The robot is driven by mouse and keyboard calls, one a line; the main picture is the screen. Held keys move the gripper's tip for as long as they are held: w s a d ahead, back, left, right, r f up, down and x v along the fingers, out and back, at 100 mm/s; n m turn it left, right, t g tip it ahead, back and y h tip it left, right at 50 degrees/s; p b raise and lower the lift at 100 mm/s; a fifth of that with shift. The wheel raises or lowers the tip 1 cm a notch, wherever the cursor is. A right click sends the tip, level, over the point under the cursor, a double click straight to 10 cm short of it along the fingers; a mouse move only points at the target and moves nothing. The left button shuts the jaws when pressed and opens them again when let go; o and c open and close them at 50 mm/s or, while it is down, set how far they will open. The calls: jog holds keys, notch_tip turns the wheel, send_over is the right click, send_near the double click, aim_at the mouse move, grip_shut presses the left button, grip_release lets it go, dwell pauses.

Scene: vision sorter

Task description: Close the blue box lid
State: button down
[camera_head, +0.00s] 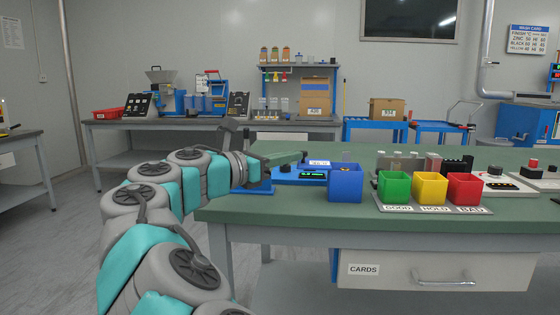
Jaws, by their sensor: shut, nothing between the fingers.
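A blue box (345,185) stands at the front edge of the green-topped table, left of the coloured bins. Its top looks open, and I cannot make out a separate lid on it. A blue device (302,173) with a small dark display sits behind and left of the box. My gripper (303,156) reaches in from the left above this device, apart from the blue box. It is shut and empty. My wrist and gripper hide part of a blue piece (240,182) at the table's left end.
Green (394,188), yellow (430,189) and red (465,189) bins stand on a labelled strip right of the box. Several small containers stand behind them. A red button (533,165) is farther right. The green tabletop (260,209) is clear at front left.

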aim_at(325, 168)
dwell(0.3)
jog(key=d+p, duration=0.1)
jog(key=d, duration=0.2)
jog(key=d+p, duration=0.2)
jog(key=d, duration=0.1)
jog(key=shift+s+d+r, duration=0.15)
jog(key=shift+d+r, duration=0.05)
jog(key=shift+d+f+p, duration=0.2)
jog(key=shift+d+p, duration=0.1)
jog(key=shift+d, duration=0.3)
jog(key=shift+s, duration=0.1)
